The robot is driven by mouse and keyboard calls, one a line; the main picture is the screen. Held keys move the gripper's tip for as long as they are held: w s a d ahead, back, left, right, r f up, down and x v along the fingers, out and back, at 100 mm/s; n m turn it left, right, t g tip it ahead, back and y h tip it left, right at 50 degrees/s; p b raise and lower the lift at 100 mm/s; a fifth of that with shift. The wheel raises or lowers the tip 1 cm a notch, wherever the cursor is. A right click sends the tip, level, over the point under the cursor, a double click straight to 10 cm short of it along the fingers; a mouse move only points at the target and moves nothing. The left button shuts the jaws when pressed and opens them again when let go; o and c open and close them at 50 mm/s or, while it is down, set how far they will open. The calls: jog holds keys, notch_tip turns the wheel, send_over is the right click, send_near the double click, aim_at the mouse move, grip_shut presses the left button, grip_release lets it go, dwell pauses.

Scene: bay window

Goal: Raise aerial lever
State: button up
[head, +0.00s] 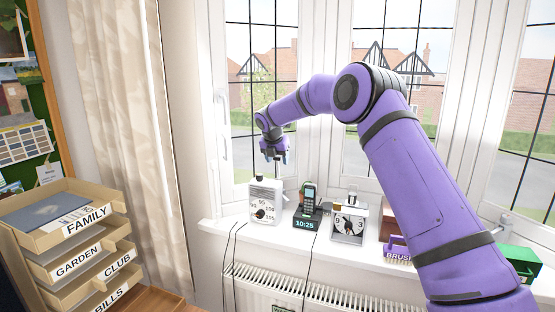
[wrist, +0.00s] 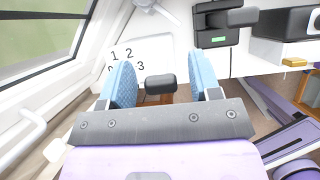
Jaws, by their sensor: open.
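The white box (head: 264,205) with a numbered front and a black knob stands on the windowsill. A small upright piece on its top (head: 259,178) looks like the aerial lever. In the wrist view, a dark-capped lever (wrist: 160,84) on a brown stem shows between the two blue fingers, beside a white face with numbers (wrist: 135,58). My gripper (head: 273,156) hangs above the white box in the head view. It is open in the wrist view (wrist: 164,80), with gaps visible on both sides of the cap. Whether the lever is within finger depth is unclear.
A phone on a clock dock (head: 307,218) and a dial box (head: 349,224) stand to the right on the sill. A brush box (head: 397,249) and a green box (head: 522,262) are farther right. Window frames (head: 313,130) rise close behind. Cables hang over the radiator.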

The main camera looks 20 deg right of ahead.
jog(key=v, duration=1)
jog(key=shift+r, duration=0.3)
jog(key=shift+s+a, duration=0.15)
jog(key=s+d+r+m, duration=0.1)
jog(key=s+r+m, duration=0.35)
jog(key=s, duration=0.55)
jog(key=s+d+r+m, duration=0.2)
jog(key=s+r+m, duration=0.25)
jog(key=s, duration=0.55)
jog(key=s+d+r+m, duration=0.1)
jog(key=s+r+m, duration=0.3)
jog(key=s, duration=0.6)
jog(key=s+f+m+y, duration=0.1)
jog(key=s+f+m, duration=0.2)
jog(key=s, duration=0.6)
jog(key=s+d+f+m+y, duration=0.1)
jog(key=s+f+m, duration=0.2)
jog(key=s+m, duration=0.4)
jog(key=s+d+f+m+t+y, duration=0.1)
jog(key=s+f+m, duration=0.3)
jog(key=s, duration=0.7)
jog(key=shift+s+d+m, duration=0.25)
jog(key=shift+s+m, duration=0.15)
jog(key=shift+m, duration=0.5)
